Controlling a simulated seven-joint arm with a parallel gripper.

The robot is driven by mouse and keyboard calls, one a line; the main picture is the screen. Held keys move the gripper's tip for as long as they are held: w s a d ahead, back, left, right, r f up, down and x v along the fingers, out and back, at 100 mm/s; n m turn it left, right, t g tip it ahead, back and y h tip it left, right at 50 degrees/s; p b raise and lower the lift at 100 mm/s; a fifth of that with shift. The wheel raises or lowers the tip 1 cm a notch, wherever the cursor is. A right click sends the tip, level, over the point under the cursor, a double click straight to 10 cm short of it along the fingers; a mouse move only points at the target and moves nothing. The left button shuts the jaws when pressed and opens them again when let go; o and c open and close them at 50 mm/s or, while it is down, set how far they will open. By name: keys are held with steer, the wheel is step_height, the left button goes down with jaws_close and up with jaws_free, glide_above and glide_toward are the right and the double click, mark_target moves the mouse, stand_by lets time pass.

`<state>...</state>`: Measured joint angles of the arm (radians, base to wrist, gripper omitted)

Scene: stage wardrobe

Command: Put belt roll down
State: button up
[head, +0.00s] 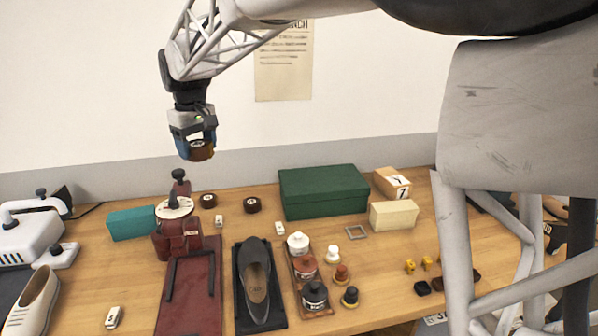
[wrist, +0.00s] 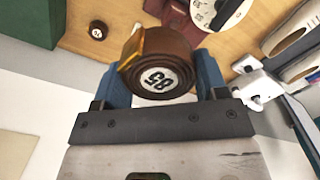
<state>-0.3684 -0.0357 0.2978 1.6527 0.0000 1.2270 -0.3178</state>
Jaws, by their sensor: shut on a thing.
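My gripper (head: 200,150) is shut on a brown belt roll (head: 203,154) and holds it high above the table, in front of the wall. In the wrist view the belt roll (wrist: 158,65) sits between the two blue fingers, its round white number label facing the camera. Two other dark brown rolls lie on the table (head: 135,262) below, a left one (head: 208,200) and a right one (head: 252,205). Small white tags lie in front of them, a left tag (head: 219,222) and a right tag (head: 280,228). One roll also shows in the wrist view (wrist: 98,30).
A shoe (head: 255,280) and several capped jars (head: 305,268) are in front.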

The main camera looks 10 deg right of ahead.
steer(key=w+d+m, duration=0.3)
steer(key=d, duration=1.5)
steer(key=w+d+m, duration=0.2)
steer(key=w+d, duration=0.1)
steer(key=d, duration=1.5)
step_height(320, 180, down, 18)
steer(key=shift+s+m, duration=0.15)
steer(key=shift+m, duration=0.15)
glide_above(322, 178)
steer(key=shift+f, duration=0.75)
steer(key=shift+f, duration=1.75)
steer(key=shift+f, duration=0.15)
